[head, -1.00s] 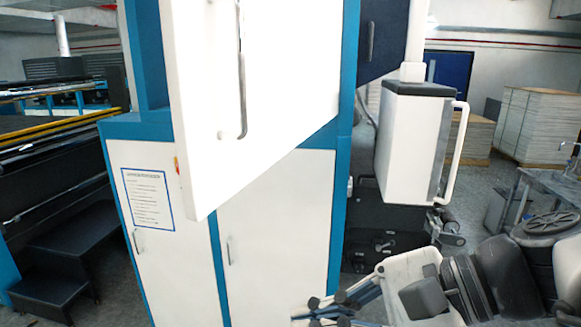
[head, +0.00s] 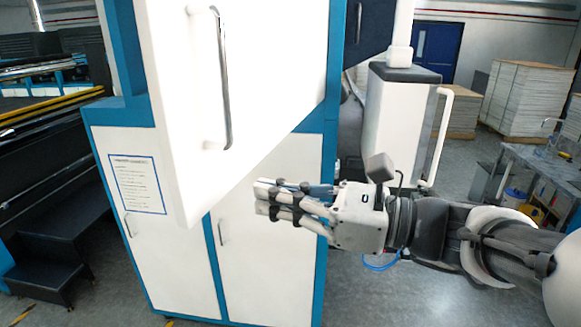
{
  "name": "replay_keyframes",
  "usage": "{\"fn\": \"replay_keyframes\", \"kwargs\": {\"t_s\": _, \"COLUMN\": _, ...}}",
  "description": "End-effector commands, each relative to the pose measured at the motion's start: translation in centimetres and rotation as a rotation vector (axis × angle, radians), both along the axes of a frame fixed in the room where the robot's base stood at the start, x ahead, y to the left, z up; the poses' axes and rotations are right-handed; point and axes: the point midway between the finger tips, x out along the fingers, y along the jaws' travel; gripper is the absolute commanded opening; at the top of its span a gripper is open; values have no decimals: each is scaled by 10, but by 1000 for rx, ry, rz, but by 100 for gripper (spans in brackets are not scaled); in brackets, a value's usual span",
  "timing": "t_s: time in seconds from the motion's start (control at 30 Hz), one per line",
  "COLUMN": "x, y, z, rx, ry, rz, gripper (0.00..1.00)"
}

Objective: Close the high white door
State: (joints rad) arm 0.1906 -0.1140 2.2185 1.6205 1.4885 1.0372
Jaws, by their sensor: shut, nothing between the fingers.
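The high white door (head: 268,70) is the large upper panel of a blue-framed cabinet. It stands swung open towards me, with a long metal handle (head: 224,85) on its face. A gap to the blue shelf frame (head: 122,110) shows at its left edge. My gripper (head: 262,199) is shut and empty, pointing left. In the picture it lies just below the door's slanted lower edge, in front of the lower cabinet. I cannot tell whether it touches the door.
Two lower white cabinet doors (head: 268,270) with small handles are shut. A white machine housing (head: 398,120) with a white rail stands to the right. Board stacks (head: 527,98) and a table (head: 535,165) are further right. Dark steps (head: 45,250) stand at the left.

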Motion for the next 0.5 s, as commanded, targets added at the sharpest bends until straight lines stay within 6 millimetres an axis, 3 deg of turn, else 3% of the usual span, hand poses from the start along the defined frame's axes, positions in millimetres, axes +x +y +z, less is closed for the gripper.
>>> {"fn": "replay_keyframes", "kwargs": {"t_s": 0.2, "x": 10, "y": 38, "z": 1, "rx": 0, "ry": 0, "rz": 5, "gripper": 0}}
{"fn": "replay_keyframes", "kwargs": {"t_s": 0.5, "x": 16, "y": 54, "z": 0, "rx": -2, "ry": -2, "rz": 0, "gripper": 0}}
